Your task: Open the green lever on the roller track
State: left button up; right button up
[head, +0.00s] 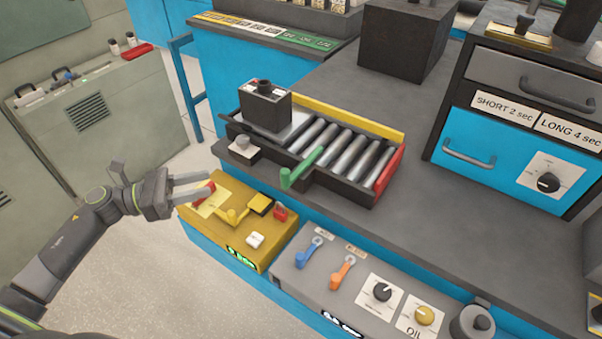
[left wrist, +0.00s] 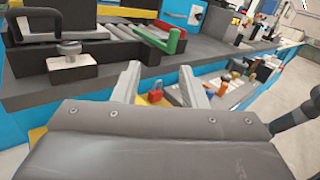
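The roller track (head: 334,150) is a dark tray of metal rollers on the grey bench, with a yellow back rail and a red right end. The green lever (head: 301,168) sits at its front edge, slanting up to the right; it also shows in the left wrist view (left wrist: 173,40), beyond my fingers. A black box (head: 265,107) stands on the track's left end. My left gripper (head: 212,186) is open and empty, left of the track and over the yellow box, apart from the lever. It also shows in the left wrist view (left wrist: 165,80). My right gripper is not in view.
A yellow control box (head: 240,240) with a yellow lever and red parts lies below my left gripper. A grey panel (head: 340,275) with blue and orange levers and knobs stands front centre. A blue drawer cabinet (head: 500,150) is at right. Bench between track and cabinet is clear.

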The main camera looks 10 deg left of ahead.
aim_at(285, 171)
pick_arm(q)
jog(key=shift+w+d+r+m+g+p, duration=0.25)
jog(key=shift+w+d+p, duration=0.8)
jog(key=shift+d, duration=1.85)
jog(key=shift+w+d+r+m+g+p, duration=0.1)
jog(key=shift+w+d+m+g+p, duration=0.45)
jog(key=shift+d, duration=2.3)
jog(key=shift+w+d+r+m+p, duration=0.1)
jog(key=shift+w+d+m+p, duration=0.3)
jog(key=shift+w+d+p, duration=1.8)
jog(key=shift+s+d+b, duration=0.55)
jog(key=shift+d+b, duration=0.15)
jog(key=shift+b, duration=0.3)
jog(key=c, duration=0.7)
grip_shut()
